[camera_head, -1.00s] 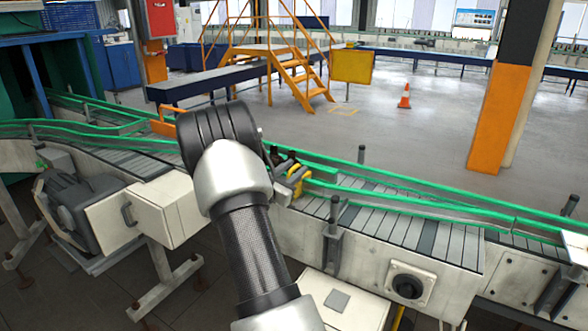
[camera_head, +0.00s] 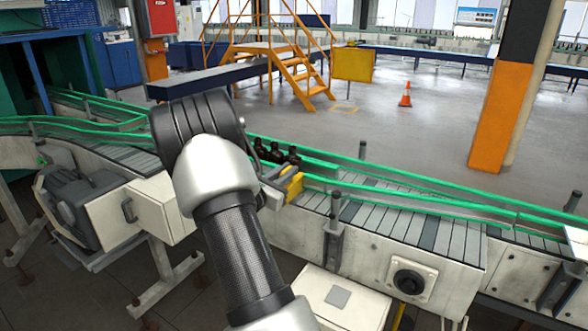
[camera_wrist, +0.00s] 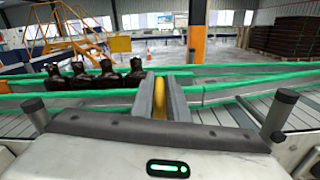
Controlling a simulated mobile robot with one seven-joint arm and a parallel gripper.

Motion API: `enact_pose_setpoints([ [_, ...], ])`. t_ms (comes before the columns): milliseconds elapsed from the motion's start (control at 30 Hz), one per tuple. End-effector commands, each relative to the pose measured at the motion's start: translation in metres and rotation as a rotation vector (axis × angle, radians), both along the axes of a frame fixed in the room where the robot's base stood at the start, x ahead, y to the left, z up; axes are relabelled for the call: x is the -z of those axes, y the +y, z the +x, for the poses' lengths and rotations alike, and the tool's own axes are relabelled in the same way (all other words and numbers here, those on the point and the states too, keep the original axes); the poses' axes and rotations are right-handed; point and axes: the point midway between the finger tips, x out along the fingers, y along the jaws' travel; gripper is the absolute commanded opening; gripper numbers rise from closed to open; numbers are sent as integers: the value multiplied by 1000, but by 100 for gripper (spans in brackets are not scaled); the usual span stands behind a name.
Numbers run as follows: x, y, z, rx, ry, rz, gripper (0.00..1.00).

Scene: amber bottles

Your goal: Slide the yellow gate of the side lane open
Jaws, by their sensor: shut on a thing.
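My gripper (camera_head: 279,182) is at the near side of the conveyor, just right of my dark wrist. It is shut on the yellow gate (camera_head: 294,186), which shows as a small yellow block at the fingers. In the wrist view the yellow gate (camera_wrist: 159,106) is a narrow strip between the two grey fingers. Most of the gate is hidden by my fingers, and I cannot tell how far it is open. Several dark amber bottles (camera_head: 277,153) stand upright on the belt behind the gate; in the wrist view the bottles (camera_wrist: 108,78) stand left of my fingers.
Green guide rails (camera_head: 420,199) run along the slatted conveyor (camera_head: 385,217). Grey posts (camera_head: 333,225) rise from its near side. A white box (camera_head: 130,210) and motor (camera_head: 75,205) sit at the near left. Yellow steps (camera_head: 300,75) and an orange pillar (camera_head: 497,118) stand beyond.

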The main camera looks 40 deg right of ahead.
Motion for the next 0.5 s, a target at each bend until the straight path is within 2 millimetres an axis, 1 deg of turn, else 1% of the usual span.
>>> enact_pose_setpoints([
  [33, 0, 11, 1, -10, -4, -1, 0],
  [100, -1, 17, -1, -9, -5, -1, 0],
  [400, -1, 21, -2, -8, -3, 0, 0],
  [433, -1, 21, -2, -9, -3, 0, 16],
  [500, -1, 21, -2, -8, -2, 0, 28],
])
